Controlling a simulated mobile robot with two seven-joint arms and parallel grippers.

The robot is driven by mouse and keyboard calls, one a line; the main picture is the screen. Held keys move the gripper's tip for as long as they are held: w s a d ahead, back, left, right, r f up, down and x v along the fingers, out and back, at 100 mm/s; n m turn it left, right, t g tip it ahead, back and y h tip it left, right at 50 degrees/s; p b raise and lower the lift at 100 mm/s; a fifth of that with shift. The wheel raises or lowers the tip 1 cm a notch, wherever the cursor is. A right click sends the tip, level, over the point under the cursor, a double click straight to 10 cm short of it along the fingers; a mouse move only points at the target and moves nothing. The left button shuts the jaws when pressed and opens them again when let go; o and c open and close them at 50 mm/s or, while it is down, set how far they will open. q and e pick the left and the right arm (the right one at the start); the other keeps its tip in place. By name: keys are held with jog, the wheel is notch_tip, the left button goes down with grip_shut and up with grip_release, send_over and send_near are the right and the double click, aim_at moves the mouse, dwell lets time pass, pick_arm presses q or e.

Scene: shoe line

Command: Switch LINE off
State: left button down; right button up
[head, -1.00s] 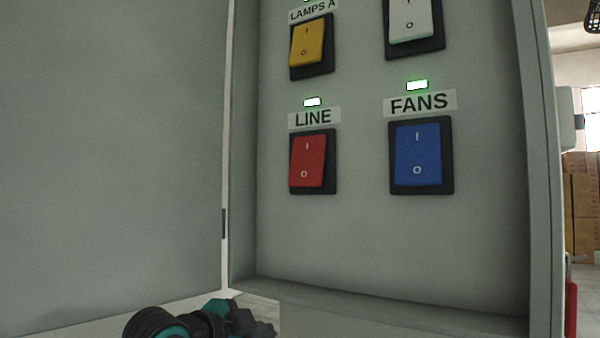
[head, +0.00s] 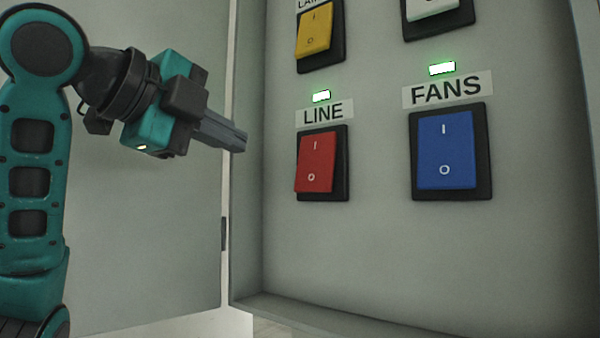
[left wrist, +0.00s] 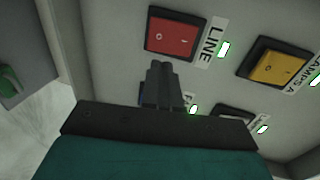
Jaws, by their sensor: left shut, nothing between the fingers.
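The red LINE rocker switch (head: 316,161) sits in a black frame on the grey panel, under its LINE label (head: 323,112) and a lit green lamp (head: 321,96). The switch also shows in the left wrist view (left wrist: 172,37). My left gripper (head: 240,141) is shut and empty, to the left of the red switch and apart from it in the head view. In the left wrist view its closed fingers (left wrist: 161,68) show just below the red switch in the picture. My right gripper is not in view.
The blue FANS switch (head: 445,151) is to the right, with a lit green lamp (head: 441,69). A yellow switch (head: 314,31) is above LINE, and a white switch (head: 432,8) is at the top right. The cabinet's open door (head: 165,215) stands at the left.

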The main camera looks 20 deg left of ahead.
pick_arm(q)
jog(key=p, duration=0.2)
send_near(307, 178)
jog(key=x, duration=0.7)
jog(key=shift+s, duration=0.1)
